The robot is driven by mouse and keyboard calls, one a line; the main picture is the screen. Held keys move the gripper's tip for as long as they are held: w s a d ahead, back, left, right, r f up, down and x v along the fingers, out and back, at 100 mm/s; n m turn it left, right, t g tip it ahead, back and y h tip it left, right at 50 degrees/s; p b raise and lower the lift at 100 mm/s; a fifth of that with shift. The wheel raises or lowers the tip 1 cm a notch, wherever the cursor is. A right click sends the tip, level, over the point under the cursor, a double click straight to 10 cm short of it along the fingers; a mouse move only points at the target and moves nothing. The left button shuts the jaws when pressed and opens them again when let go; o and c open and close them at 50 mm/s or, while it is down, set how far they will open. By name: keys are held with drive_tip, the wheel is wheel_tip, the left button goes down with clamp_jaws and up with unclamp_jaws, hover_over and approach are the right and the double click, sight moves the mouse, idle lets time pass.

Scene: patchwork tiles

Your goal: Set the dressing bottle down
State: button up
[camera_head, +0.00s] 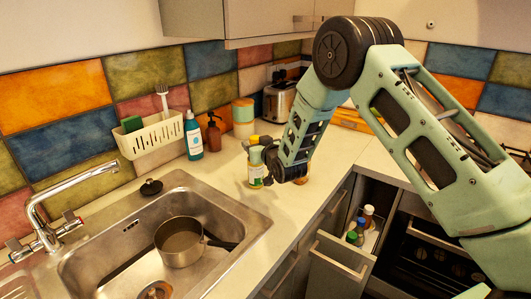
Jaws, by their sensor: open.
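A small bottle (256,174) with a pale label and a yellow-green top stands on the counter behind the sink's right corner; it looks like the dressing bottle. It appears upright, and its upper part is partly covered by my gripper. My gripper (268,165) comes down from the right and is right at the bottle. The jaws are open; I cannot tell whether a finger touches the bottle. The counter (240,198) shows bare in front of the bottle.
A steel sink (255,222) with a pot (180,243) lies at the left. A teal soap bottle (194,140), an amber pump bottle (212,136) and a canister (243,126) line the wall. An open drawer (339,258) with several bottles juts out below the counter.

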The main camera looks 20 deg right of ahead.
drive_tip(key=b+v, duration=0.3)
drive_tip(key=v, duration=0.6)
drive_tip(key=s+a+n+g, duration=0.1)
drive_tip(key=s+a+g, duration=0.25)
drive_tip(key=s, duration=0.35)
drive_tip(key=s+a+r+n+g+y, duration=0.1)
drive_tip(key=s+a+g, duration=0.25)
drive_tip(key=s, duration=0.35)
drive_tip(key=s+a+n+g, duration=0.1)
drive_tip(key=s+a+g, duration=0.2)
drive_tip(key=s+a, duration=0.3)
drive_tip(key=s+d+r+n+g+h, duration=0.1)
drive_tip(key=s+d+g, duration=0.1)
drive_tip(key=s, duration=0.9)
drive_tip(key=s+d+r+n+g+h, duration=0.1)
drive_tip(key=s+d+n+g+h, duration=0.1)
drive_tip(key=s, duration=0.9)
drive_tip(key=shift+s+d+g, duration=0.4)
drive_tip(key=shift+d+g, duration=0.2)
drive_tip(key=shift+g, duration=0.4)
drive_tip(key=shift+d, duration=0.1)
